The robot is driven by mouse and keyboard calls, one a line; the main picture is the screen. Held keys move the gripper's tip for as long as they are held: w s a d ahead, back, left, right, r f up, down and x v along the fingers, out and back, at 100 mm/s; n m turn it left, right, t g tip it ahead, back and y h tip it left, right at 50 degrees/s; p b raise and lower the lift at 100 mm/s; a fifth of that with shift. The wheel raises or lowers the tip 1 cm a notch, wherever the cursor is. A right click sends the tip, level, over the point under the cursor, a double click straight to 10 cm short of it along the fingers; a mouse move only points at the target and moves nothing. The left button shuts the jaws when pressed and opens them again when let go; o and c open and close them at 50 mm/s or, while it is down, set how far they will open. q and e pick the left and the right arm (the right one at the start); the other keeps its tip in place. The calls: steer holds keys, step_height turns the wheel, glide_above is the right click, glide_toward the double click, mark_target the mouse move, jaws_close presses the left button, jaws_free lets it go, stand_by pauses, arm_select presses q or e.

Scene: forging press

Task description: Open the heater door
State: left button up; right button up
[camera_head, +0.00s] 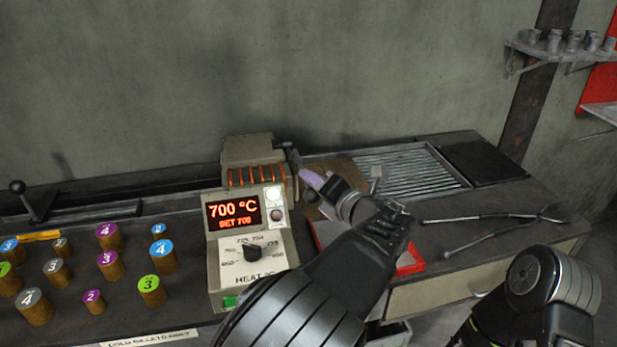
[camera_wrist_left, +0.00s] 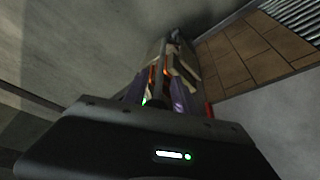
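The heater (camera_head: 253,165) is a worn beige box with glowing orange coils, standing against the back wall behind its control panel. A dark piece shows at its right side (camera_head: 291,158), but I cannot tell if it is the door or its handle. My left gripper (camera_head: 311,178), with purple fingers, reaches to just right of the heater. In the left wrist view the fingers (camera_wrist_left: 158,95) are apart, with orange glow and beige parts of the heater (camera_wrist_left: 181,68) between and beyond them. I cannot tell whether they touch it. My right gripper is out of view.
The control panel (camera_head: 248,251) reads 700 °C and has a dark knob. Numbered billets (camera_head: 108,265) stand on the bench at left. A red tray (camera_head: 408,265) lies under my left arm. Tongs (camera_head: 492,219) and a slatted grate (camera_head: 412,172) are at right.

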arm_select(q)
steer(key=shift+x, duration=1.3)
steer(key=shift+c, duration=0.5)
steer(key=c, duration=0.6)
jaws_close()
steer(key=shift+f, duration=0.25)
